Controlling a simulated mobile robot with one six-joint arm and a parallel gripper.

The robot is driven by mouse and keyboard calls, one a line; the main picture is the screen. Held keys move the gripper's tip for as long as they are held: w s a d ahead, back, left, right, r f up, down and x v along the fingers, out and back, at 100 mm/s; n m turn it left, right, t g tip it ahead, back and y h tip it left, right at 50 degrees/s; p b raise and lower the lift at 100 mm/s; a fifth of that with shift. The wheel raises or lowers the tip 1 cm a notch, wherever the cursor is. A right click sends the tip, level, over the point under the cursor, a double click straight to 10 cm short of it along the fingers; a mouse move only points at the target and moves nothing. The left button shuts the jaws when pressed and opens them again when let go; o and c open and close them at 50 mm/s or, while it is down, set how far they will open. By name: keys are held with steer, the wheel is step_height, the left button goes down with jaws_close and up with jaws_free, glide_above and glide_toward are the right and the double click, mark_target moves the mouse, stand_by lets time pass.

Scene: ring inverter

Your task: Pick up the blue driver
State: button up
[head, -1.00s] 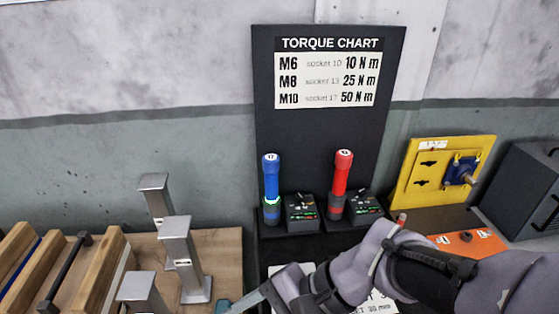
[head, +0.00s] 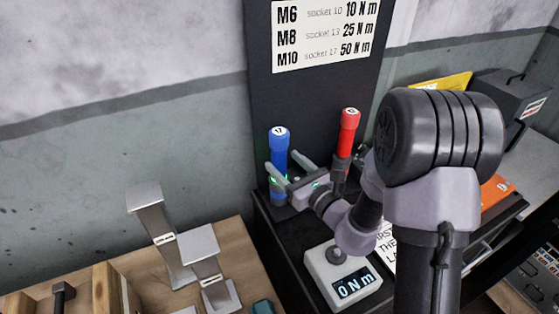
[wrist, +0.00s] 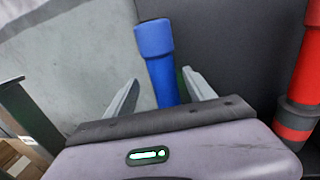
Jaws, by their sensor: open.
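The blue driver (head: 279,143) stands upright at the back of the black stand, its cap marked 17. My gripper (head: 289,166) is at the driver, its two fingers open, one on each side of the blue body. In the wrist view the blue driver (wrist: 159,62) rises between the spread fingertips of my gripper (wrist: 164,92), with visible gaps on both sides. The lower part of the driver is hidden behind the gripper body in the wrist view.
A red driver (head: 347,132) stands close to the right; it also shows in the wrist view (wrist: 309,75). A torque meter (head: 342,275) reading 0 N m sits in front. Grey metal posts (head: 160,225) stand on the wooden table at left. A dark torque-chart panel (head: 262,100) rises behind.

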steer(key=x, duration=0.2)
steer(key=b+x, duration=0.1)
steer(key=x, duration=0.4)
steer(key=shift+w+d+r, duration=0.2)
steer(key=shift+r, duration=0.05)
jaws_close()
